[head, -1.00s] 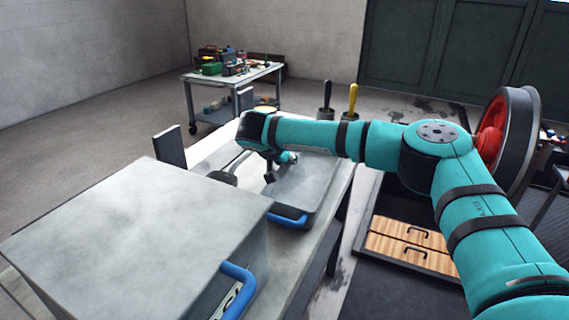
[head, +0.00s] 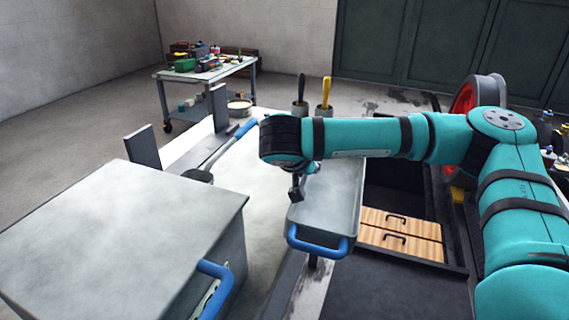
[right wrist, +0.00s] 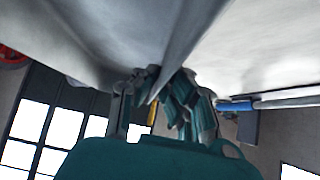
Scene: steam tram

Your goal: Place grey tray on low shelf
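The grey tray (head: 336,200) has a blue handle at its near end. My right gripper (head: 297,188) is at the tray's left rim, mostly hidden under my teal wrist. In the right wrist view, the gripper's fingers (right wrist: 165,95) are closed on the rim of the tray (right wrist: 215,40). My left gripper is not in view. I cannot tell which surface is the low shelf.
A grey box (head: 120,215) with a blue handle stands at the left. A blue-handled shovel (head: 232,140) lies on the table (head: 245,190). A trolley (head: 215,72) stands behind. Wooden drawers (head: 402,232) sit low at the right, near a red wheel (head: 470,95).

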